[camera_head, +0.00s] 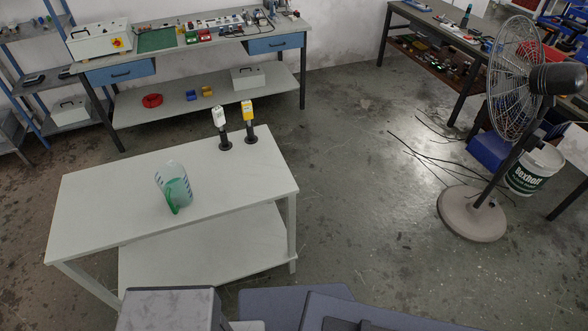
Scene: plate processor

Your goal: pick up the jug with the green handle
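The jug with the green handle (176,183) stands upright on the white table (104,219), left of the middle of the table top. It is clear with blue marks on its side and looks to have pale green contents. Its green handle (171,195) faces toward me and slightly left. Neither of my grippers shows in the head view, and nothing touches the jug.
Two dark stands, one with a white device (219,117) and one with a yellow device (248,111), stand at the table's back right. The table top around the jug is clear. A fan (514,90) and a white bucket (534,168) stand right. A workbench (205,98) stands behind.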

